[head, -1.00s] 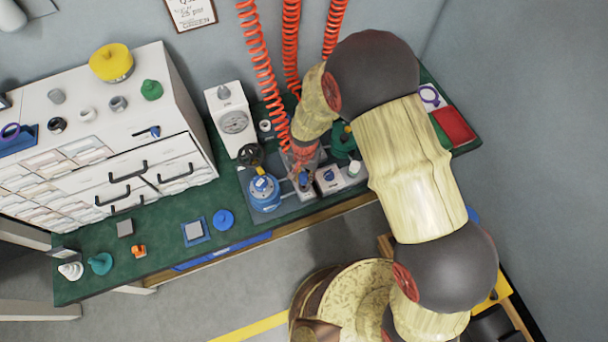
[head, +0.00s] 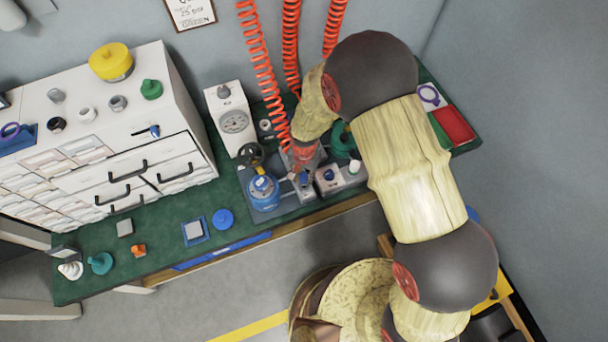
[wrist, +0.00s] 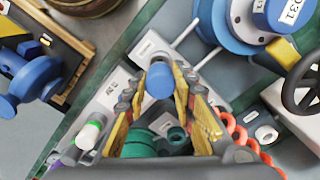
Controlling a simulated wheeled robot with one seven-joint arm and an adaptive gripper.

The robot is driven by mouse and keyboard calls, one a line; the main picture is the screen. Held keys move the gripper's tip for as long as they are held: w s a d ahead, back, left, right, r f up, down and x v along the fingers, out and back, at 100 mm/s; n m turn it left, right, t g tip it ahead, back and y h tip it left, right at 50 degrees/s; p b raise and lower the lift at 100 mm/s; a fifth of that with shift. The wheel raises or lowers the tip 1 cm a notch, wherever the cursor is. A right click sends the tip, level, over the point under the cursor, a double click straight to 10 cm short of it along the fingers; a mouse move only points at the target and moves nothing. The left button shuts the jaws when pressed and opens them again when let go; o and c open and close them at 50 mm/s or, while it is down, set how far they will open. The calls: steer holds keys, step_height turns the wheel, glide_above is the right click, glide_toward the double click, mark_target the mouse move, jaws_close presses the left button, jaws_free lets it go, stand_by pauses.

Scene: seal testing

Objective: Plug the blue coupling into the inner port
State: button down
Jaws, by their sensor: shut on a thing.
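My gripper (wrist: 164,100) is shut on the blue coupling (wrist: 160,80), whose round blue end shows between the fingertips in the wrist view. In the head view my gripper (head: 303,165) is low over the grey plate on the bench, just right of the blue valve. A white port block (wrist: 150,46) lies just beyond the coupling in the wrist view. Another white block (head: 329,178) with a blue top stands right of my gripper in the head view. The coupling hides part of what is beneath it, so I cannot tell which port is the inner one or whether the coupling touches it.
The blue valve (head: 264,192) with a dark handwheel (head: 250,155) stands close on the left. A white gauge box (head: 233,122) is behind it. Red coiled hoses (head: 262,65) hang behind my gripper. A green fitting (head: 343,140) stands close on the right.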

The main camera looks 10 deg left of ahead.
steer(key=shift+f+b, duration=0.7)
steer(key=shift+f, duration=0.55)
steer(key=c, duration=1.5)
jaws_free()
steer(key=shift+o, duration=0.5)
step_height(320, 180, up, 12)
